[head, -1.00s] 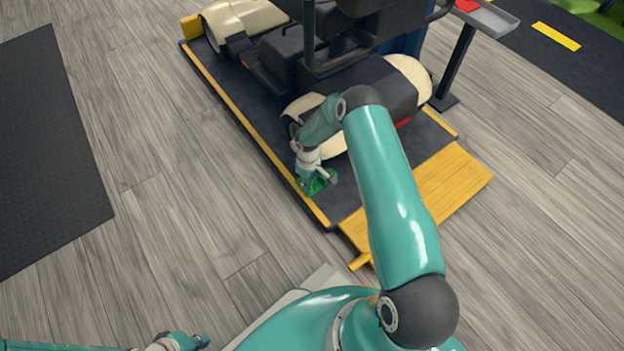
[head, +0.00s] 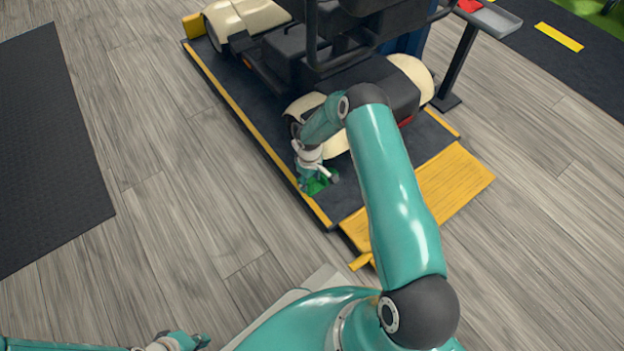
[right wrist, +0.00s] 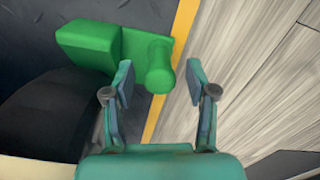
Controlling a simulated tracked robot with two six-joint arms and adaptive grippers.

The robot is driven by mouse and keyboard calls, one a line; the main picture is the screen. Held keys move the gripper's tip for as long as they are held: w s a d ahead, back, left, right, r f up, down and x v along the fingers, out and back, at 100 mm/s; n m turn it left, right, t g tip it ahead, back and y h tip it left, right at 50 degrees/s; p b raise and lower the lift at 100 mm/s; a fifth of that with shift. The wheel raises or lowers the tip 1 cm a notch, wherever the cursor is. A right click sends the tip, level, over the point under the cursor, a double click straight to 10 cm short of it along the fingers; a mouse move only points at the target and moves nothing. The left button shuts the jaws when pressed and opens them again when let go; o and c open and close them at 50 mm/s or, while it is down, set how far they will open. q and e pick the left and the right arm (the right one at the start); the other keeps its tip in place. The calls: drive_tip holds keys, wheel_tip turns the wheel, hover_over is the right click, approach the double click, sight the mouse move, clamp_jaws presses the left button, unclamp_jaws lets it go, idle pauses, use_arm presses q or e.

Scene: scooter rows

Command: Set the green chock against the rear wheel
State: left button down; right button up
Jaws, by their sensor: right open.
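The green chock (head: 317,187) sits on the dark platform near its yellow left edge, partly hidden under my right gripper (head: 316,179). In the right wrist view the chock (right wrist: 88,45) is a block with a rounded upright knob (right wrist: 158,67). My right gripper (right wrist: 160,78) is open, and the knob shows between its fingertips with gaps on both sides. The scooter's rear wheel (right wrist: 45,118) is dark, at the lower left of that view, close to the chock. Whether they touch is unclear. My left gripper (head: 187,342) is low at the bottom left, away from the platform.
The scooter (head: 385,85) stands on the platform (head: 258,112), with a yellow block (head: 193,26) by its front wheel. A yellow ramp (head: 440,190) is at the near right end. A post with a tray (head: 490,18) stands at the right.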

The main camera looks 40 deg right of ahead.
drive_tip(key=a+r+p, duration=0.2)
drive_tip(key=a+r, duration=0.2)
drive_tip(key=r, duration=0.9)
drive_tip(key=s+a+m+y+p, duration=0.3)
drive_tip(key=s+a+y, duration=0.1)
drive_tip(key=s+a, duration=1.8)
wheel_tip(320, 180, up, 38)
drive_tip(key=w+p, duration=0.2)
drive_tip(key=p, duration=3.6)
drive_tip(key=shift+w+a+r+m+t, duration=0.2)
drive_tip(key=shift+w+a+m+t, duration=0.1)
drive_tip(key=shift+a+m, duration=0.1)
drive_tip(key=shift+c, duration=0.4)
